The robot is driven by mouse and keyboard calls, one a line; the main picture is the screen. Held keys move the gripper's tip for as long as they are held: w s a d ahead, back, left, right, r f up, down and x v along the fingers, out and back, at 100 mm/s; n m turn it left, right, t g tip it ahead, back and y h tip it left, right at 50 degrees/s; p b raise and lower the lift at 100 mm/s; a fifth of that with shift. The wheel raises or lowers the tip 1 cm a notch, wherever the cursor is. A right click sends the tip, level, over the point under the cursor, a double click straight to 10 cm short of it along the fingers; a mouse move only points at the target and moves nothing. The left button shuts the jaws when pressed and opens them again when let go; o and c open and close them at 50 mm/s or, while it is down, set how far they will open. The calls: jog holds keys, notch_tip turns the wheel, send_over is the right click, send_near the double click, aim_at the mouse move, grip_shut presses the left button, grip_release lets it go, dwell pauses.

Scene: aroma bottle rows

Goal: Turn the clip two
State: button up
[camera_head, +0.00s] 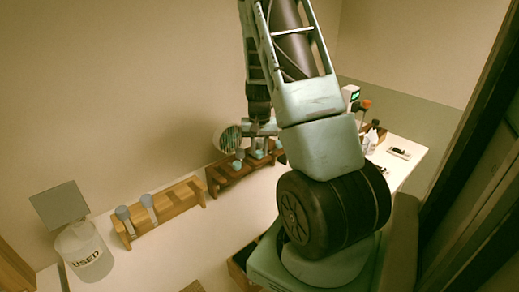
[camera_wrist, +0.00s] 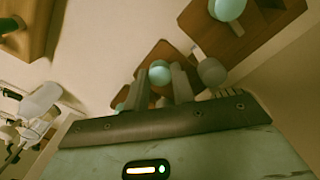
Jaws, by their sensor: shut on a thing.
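My gripper (camera_head: 262,143) is over the dark brown wooden rack (camera_head: 224,180) at the back of the white table. In the wrist view, its two grey fingers (camera_wrist: 161,84) are shut on a teal round-topped bottle (camera_wrist: 159,70). Its lower part is hidden, so I cannot tell whether it is seated in the rack. A grey round-topped piece (camera_wrist: 211,72) is just right of the fingers, and another teal top (camera_wrist: 229,9) is at the upper edge. A small dark clip-like item (camera_head: 399,153) lies on a pale base at the right; I cannot tell if it is a clip.
A light wooden rack (camera_head: 184,203) holds two grey-blue topped bottles (camera_head: 149,206). A clear jar marked USED (camera_head: 84,252) stands at left. A round mirror (camera_head: 227,138) is behind the dark rack. White bottles (camera_head: 369,141) stand at right. The front middle table is clear.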

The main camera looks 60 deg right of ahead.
aim_at(259, 151)
jog(key=shift+m, duration=0.9)
jog(key=o, duration=1)
notch_tip(259, 151, up, 18)
jog(key=b, duration=0.3)
jog(key=shift+f, duration=0.25)
